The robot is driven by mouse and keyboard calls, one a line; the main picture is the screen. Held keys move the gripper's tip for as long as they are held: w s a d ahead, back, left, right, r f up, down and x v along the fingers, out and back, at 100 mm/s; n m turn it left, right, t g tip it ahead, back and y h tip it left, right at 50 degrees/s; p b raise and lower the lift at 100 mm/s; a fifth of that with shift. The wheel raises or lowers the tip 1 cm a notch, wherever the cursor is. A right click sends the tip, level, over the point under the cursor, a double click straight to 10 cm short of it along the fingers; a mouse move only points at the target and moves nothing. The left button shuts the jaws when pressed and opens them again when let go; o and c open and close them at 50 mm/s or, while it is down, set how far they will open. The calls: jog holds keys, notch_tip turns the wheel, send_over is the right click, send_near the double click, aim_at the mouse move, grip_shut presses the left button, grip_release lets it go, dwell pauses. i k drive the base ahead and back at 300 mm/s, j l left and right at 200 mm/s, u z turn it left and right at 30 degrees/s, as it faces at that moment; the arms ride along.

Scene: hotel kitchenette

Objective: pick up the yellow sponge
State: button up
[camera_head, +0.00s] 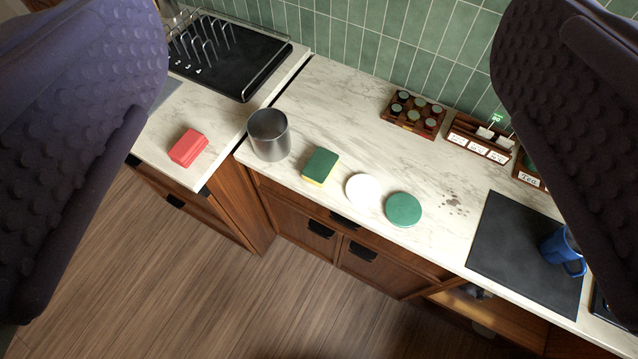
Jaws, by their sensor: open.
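The yellow sponge (319,167) lies on the marble counter near its front edge. Its upper face is dark green and a yellow side shows toward the front. It sits between a grey metal canister on its left and a white round disc on its right. My gripper (335,130) shows as two large dark purple textured fingers at the left and right edges of the picture. They are wide apart with nothing between them close up. The sponge lies well beyond the fingers, in the gap between them.
The metal canister (269,135), white disc (363,190) and green disc (403,209) stand near the sponge. A red block (188,147) lies on the left counter near the black dish rack (225,60). Wooden spice holders (413,115) stand behind. A blue mug (563,247) is on a black mat (505,250).

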aim_at(321, 165)
jog(key=i+j+u, duration=0.1)
jog(key=i, duration=0.55)
jog(key=i+j+u, duration=0.1)
jog(key=i, duration=0.55)
